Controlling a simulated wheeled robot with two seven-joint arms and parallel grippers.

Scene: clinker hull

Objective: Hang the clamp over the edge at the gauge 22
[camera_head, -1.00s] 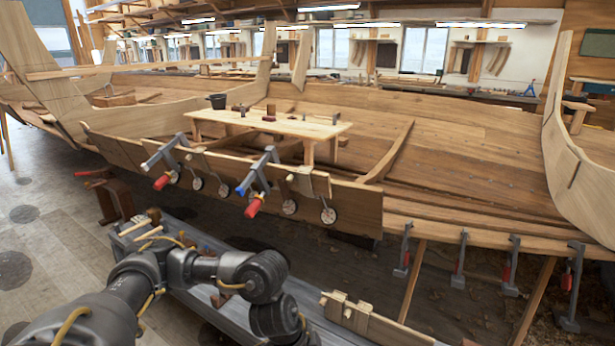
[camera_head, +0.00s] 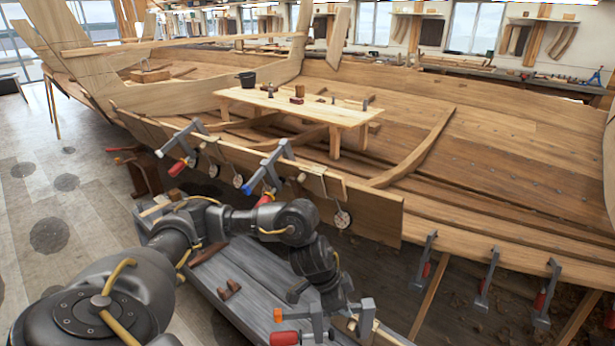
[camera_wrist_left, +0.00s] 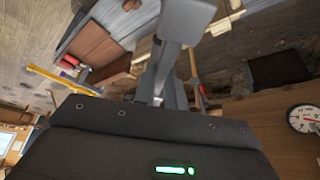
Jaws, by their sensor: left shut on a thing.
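My left gripper (camera_head: 322,301) is low in the head view, shut on a grey clamp (camera_head: 345,310) with an orange tip and a red handle (camera_head: 285,338). The clamp is in the air, below and in front of the plank edge; its lower part is cut off. In the left wrist view its grey metal (camera_wrist_left: 178,55) rises past the dark gripper body. Round white gauges hang along the plank (camera_head: 375,213), one of them at its right part (camera_head: 342,218). A dial (camera_wrist_left: 303,118) shows at the wrist view's right edge. I cannot read any number. My right gripper is out of view.
Two other clamps (camera_head: 180,148) (camera_head: 268,168) hang over the plank edge to the left of the right-hand gauge. A wooden table (camera_head: 300,108) stands inside the hull. A grey bench (camera_head: 243,285) lies below my arm. More clamps (camera_head: 425,260) hang at the lower right.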

